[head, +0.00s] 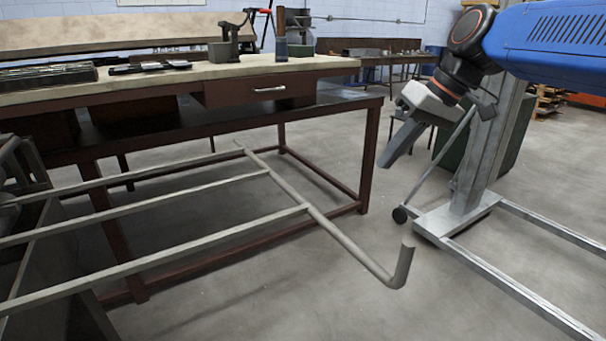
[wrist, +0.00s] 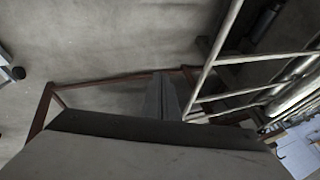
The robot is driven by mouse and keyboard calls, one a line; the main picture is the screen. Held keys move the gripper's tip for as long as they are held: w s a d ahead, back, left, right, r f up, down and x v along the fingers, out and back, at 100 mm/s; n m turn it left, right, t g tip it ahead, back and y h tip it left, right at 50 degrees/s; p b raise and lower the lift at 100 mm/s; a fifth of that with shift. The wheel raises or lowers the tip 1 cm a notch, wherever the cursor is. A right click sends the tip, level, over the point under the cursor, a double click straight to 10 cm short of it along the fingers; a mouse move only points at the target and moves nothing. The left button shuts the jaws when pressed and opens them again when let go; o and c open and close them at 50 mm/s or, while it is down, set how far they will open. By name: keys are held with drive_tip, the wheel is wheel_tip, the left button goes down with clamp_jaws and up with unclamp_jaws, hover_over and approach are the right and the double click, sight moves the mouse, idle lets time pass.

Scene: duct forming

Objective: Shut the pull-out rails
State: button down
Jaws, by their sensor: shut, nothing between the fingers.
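The pull-out rails (head: 190,249) are grey metal bars that extend from the machine at the left into the middle of the head view. A cross bar joins their outer ends and finishes in an upturned handle (head: 404,268). My gripper (head: 387,160) is shut and empty, pointing down in the air at the upper right of the handle, apart from it. In the wrist view my gripper's fingers (wrist: 163,96) point away from the camera, and the rails (wrist: 262,57) run along the right side.
A brown workbench (head: 372,150) with a drawer (head: 262,89) and tools stands behind the rails. A grey steel post with floor legs (head: 470,205) stands at the right, near my arm. The floor (head: 330,300) around the handle is clear.

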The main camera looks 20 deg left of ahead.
drive_tip(key=w+a+r+n+g, duration=0.2)
drive_tip(key=a+r, duration=0.1)
drive_tip(key=a, duration=0.7)
drive_tip(key=s+a+f, duration=0.4)
drive_tip(key=a+f, duration=0.4)
drive_tip(key=f, duration=0.1)
drive_tip(key=shift+f+y, duration=0.15)
drive_tip(key=shift+y, duration=0.25)
drive_tip(key=s+a, duration=1.6)
drive_tip(key=s, duration=0.3)
drive_tip(key=s+a, duration=1.7)
drive_tip(key=s, duration=0.2)
drive_tip(key=shift+s, duration=0.3)
